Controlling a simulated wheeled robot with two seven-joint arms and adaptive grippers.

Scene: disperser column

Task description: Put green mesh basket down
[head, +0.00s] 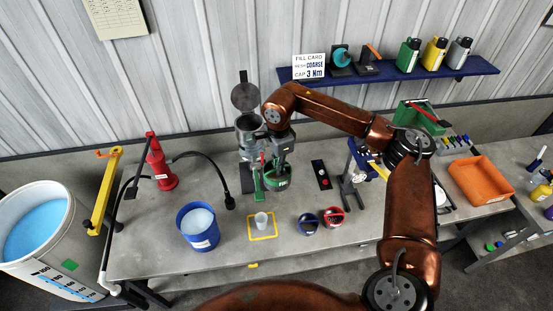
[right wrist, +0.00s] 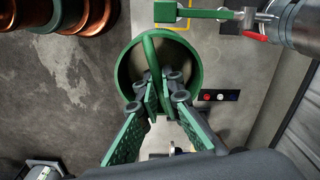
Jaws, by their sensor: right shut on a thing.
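The green mesh basket (head: 290,190) is in the middle of the table, in front of the grey column (head: 247,133). My right gripper (head: 276,167) is over it. In the right wrist view, my right gripper (right wrist: 160,97) is shut on the upright handle of the green mesh basket (right wrist: 123,72), whose round rim is below the fingers. The basket looks empty. I cannot tell whether its bottom touches the table. My left gripper is not in view.
A blue bucket (head: 198,226), a cup on a yellow-outlined square (head: 262,236), and blue (head: 308,224) and red (head: 334,216) round containers stand nearer the front. A small black panel (head: 321,174) lies right of the basket. An orange tray (head: 480,181) is farther right.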

